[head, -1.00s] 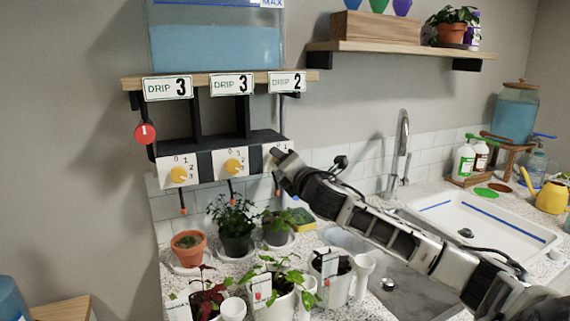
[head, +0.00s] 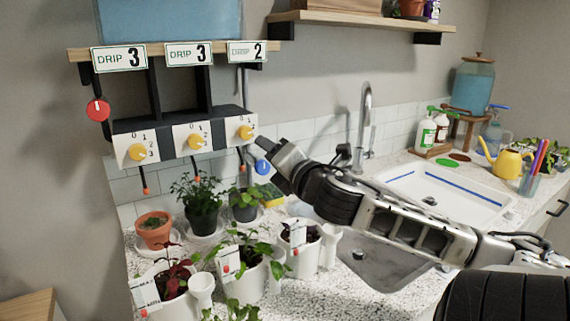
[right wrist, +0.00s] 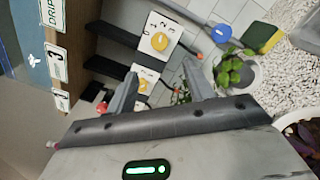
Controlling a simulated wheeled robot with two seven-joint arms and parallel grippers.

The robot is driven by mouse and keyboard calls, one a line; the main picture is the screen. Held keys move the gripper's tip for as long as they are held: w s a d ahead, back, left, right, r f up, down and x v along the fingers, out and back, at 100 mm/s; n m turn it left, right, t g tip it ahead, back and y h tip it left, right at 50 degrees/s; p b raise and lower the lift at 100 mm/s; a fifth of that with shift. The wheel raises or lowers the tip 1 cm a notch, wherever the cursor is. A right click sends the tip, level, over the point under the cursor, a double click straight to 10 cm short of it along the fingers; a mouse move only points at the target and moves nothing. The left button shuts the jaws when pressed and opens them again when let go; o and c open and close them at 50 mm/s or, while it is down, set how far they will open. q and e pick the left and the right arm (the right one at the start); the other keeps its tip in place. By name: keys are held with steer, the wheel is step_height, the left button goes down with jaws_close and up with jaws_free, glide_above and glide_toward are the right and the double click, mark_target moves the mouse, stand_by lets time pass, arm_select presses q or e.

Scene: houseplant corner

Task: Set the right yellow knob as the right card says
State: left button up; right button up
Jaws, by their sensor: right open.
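The right yellow knob (head: 246,132) sits on a white dial plate at the right end of the dark rail. It also shows in the right wrist view (right wrist: 159,41), with numbers around it. Its exact setting is too small to tell. The right card (head: 247,51) above it reads DRIP 2. My right gripper (head: 262,150) is just right of and below this knob in the head view, apart from it. In the right wrist view the gripper (right wrist: 160,72) has its fingers spread with nothing between them. My left gripper is out of view.
The middle knob (head: 196,141) and left knob (head: 138,152) share the rail, under cards reading DRIP 3. A red round handle (head: 98,110) hangs at left and a blue one (head: 262,167) at right. Potted plants (head: 203,199) stand below. The sink (head: 440,195) lies right.

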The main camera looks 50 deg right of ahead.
steer(key=v, duration=0.4)
steer(key=shift+s, duration=0.1)
stand_by(0.5)
